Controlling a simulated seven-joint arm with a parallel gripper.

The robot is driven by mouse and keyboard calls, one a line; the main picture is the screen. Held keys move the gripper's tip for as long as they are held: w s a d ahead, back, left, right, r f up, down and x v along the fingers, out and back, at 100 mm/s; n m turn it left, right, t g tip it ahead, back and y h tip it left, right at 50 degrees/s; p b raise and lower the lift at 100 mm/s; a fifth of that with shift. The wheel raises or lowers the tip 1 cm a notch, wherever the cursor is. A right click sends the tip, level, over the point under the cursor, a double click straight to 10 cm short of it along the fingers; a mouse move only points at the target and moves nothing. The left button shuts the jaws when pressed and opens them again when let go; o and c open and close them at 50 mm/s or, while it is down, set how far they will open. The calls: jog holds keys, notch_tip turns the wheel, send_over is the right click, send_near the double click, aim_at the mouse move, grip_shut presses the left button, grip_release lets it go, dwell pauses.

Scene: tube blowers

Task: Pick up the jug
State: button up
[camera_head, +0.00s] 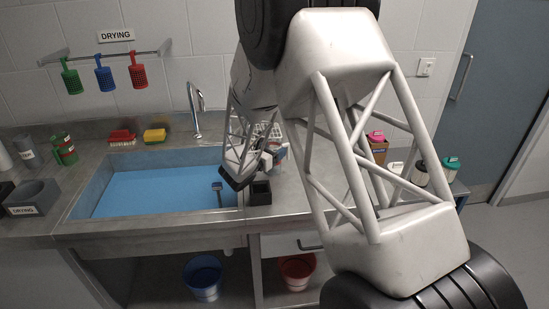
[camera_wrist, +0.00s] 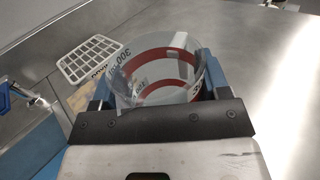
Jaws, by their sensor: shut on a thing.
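The jug (camera_wrist: 158,72) is a clear round vessel with red bands and dark print reading 300. In the wrist view it sits between the two blue fingers of my gripper (camera_wrist: 158,82), which are shut on its sides. Its lower part is hidden behind the dark gripper body. In the head view my gripper (camera_head: 268,157) is by the right edge of the sink, and my arm hides most of the jug there. I cannot tell whether the jug touches the counter.
A white rack (camera_wrist: 92,58) stands close beside the jug. The blue-floored sink (camera_head: 150,192) lies to the left, with a tap (camera_head: 196,108) behind it. A small black box (camera_head: 261,193) is at the sink's edge. Bare metal counter (camera_wrist: 275,90) lies right of the jug.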

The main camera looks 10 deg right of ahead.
notch_tip(320, 180, up, 10)
dwell(0.9)
dwell(0.5)
